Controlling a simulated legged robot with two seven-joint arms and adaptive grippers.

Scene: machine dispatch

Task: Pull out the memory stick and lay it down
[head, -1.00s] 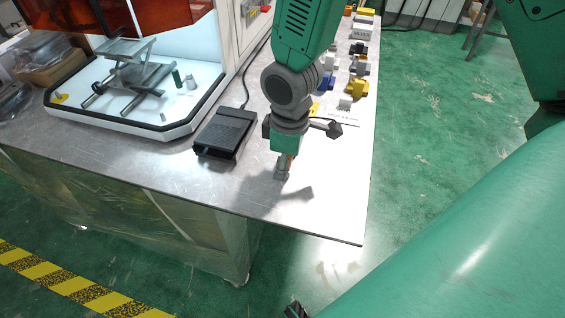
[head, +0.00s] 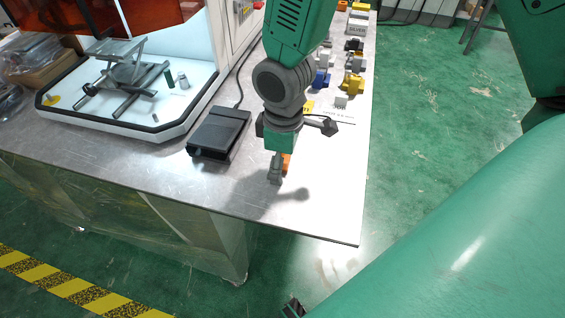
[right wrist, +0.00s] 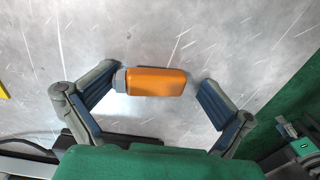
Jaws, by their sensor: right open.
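The memory stick (right wrist: 157,82) is orange with a short grey end. In the right wrist view it lies across the space between the fingers, over the bare metal table. Its grey end is close to the left finger, and a clear gap separates it from the right finger. I cannot tell whether it touches the table. My right gripper (head: 280,170) is open and low over the front of the table, with a bit of orange (head: 287,161) showing beside a finger. The fingers hide most of the stick in the head view. My left gripper is not clearly in view.
A black box (head: 219,132) with a cable lies on the table (head: 190,180) left of my right gripper. A white machine base (head: 130,118) stands farther left. Several small coloured parts (head: 352,83) line the right edge. The front of the table is clear.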

